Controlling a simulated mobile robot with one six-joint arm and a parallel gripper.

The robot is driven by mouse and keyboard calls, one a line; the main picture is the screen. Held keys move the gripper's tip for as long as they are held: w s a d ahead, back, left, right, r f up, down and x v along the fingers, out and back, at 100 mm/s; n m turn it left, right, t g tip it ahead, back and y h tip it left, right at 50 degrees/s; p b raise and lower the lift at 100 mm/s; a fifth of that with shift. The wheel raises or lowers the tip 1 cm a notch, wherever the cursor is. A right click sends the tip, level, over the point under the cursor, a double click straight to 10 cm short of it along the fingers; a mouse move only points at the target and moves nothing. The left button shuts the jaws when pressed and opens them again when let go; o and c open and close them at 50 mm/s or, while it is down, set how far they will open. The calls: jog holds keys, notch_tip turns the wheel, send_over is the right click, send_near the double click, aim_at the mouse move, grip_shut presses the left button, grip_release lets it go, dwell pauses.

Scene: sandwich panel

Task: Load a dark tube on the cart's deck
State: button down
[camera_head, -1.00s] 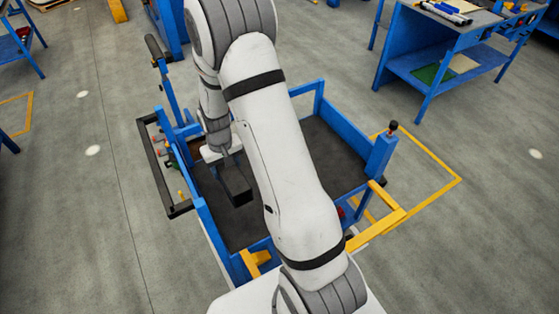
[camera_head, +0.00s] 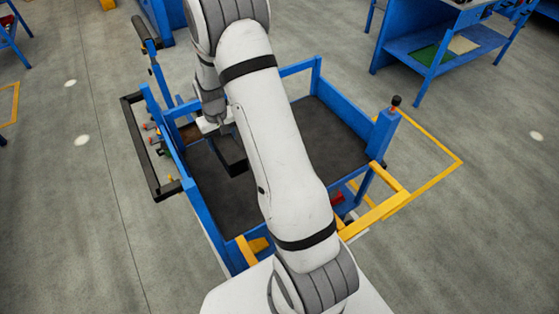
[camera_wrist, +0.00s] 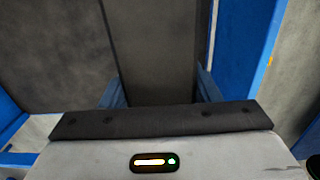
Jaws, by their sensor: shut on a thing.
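The blue-framed cart stands in front of me, with its dark deck (camera_head: 325,135) framed by blue rails. My gripper (camera_head: 218,132) is over the left part of the deck in the head view, partly hidden by my arm. It is shut on a dark tube (camera_head: 232,160), whose squared end points toward me. In the wrist view the tube (camera_wrist: 160,50) runs away between the two blue fingers of my gripper (camera_wrist: 160,92). The deck (camera_wrist: 55,50) shows beside it at the left. I cannot tell whether the tube touches the deck.
A black-rimmed side tray (camera_head: 140,150) with several small items is on the cart's left. A post with a dark knob (camera_head: 395,101) and a yellow bracket (camera_head: 378,212) stand at the right. A blue workbench (camera_head: 430,45) is at the back right. The floor around is mostly clear.

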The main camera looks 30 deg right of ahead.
jog(key=w+d+f+b, duration=0.8)
jog(key=d+f+b, duration=0.2)
jog(key=f+b, duration=0.3)
jog(key=shift+w+a+f+b, duration=0.15)
jog(key=shift+f+b, duration=0.15)
jog(key=shift+f, duration=1.85)
jog(key=shift+w+f+b, duration=0.1)
jog(key=shift+f+b, duration=0.15)
jog(key=shift+f, duration=1.9)
jog(key=shift+f, duration=0.15)
jog(key=shift+c, duration=2.4)
grip_release()
